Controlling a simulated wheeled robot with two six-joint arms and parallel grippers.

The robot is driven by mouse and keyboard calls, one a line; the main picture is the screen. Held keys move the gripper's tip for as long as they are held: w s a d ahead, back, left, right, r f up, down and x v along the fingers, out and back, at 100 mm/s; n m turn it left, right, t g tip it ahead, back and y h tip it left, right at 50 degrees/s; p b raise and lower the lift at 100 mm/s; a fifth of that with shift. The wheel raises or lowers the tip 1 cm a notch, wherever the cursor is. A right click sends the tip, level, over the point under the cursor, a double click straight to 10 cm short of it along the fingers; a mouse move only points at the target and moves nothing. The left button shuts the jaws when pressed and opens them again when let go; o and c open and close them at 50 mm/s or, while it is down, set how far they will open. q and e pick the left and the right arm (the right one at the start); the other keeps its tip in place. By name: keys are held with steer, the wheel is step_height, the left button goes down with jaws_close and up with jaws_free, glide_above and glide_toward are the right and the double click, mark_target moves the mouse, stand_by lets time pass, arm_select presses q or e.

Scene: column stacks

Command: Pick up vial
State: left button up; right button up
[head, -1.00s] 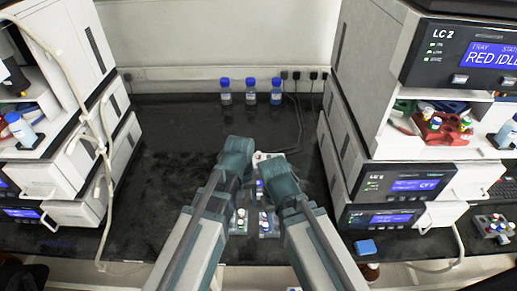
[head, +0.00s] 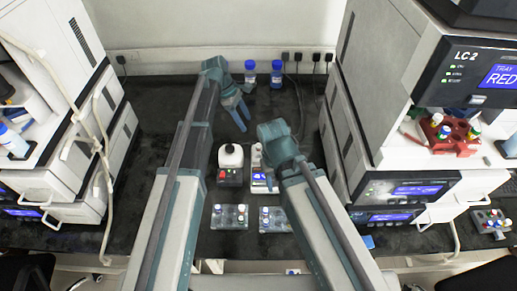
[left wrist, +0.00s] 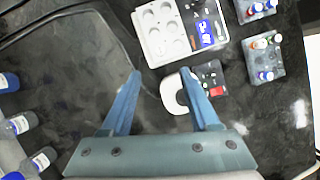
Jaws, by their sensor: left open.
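Several small capped vials stand in two clear grey racks at the bench front: the left rack (head: 229,217) and the right rack (head: 273,220). In the left wrist view, one rack (left wrist: 263,60) holds vials with red, white and blue caps, and another rack (left wrist: 258,8) is at the top edge. My left gripper (head: 240,114) is open and empty, above the rear bench, well behind the racks. In the left wrist view its open fingers (left wrist: 162,76) reach toward a white-topped mixer. My right gripper's teal wrist (head: 277,138) is over the middle bench; its fingers are not clear.
The white-topped mixer (head: 230,160) and a white well block with a display (head: 262,181) stand behind the racks. Blue-capped bottles (head: 277,73) stand at the back wall. Instrument stacks flank the bench; a red tray with vials (head: 455,137) sits in the right one.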

mark_target(258, 145)
arm_select(q)
steer(key=b+x, duration=1.1)
steer(key=x, duration=0.2)
steer(key=shift+a, duration=0.1)
arm_select(e)
step_height(258, 145, down, 12)
steer(key=shift+f, duration=0.1)
steer(key=shift+r, duration=0.2)
arm_select(q)
jaws_close()
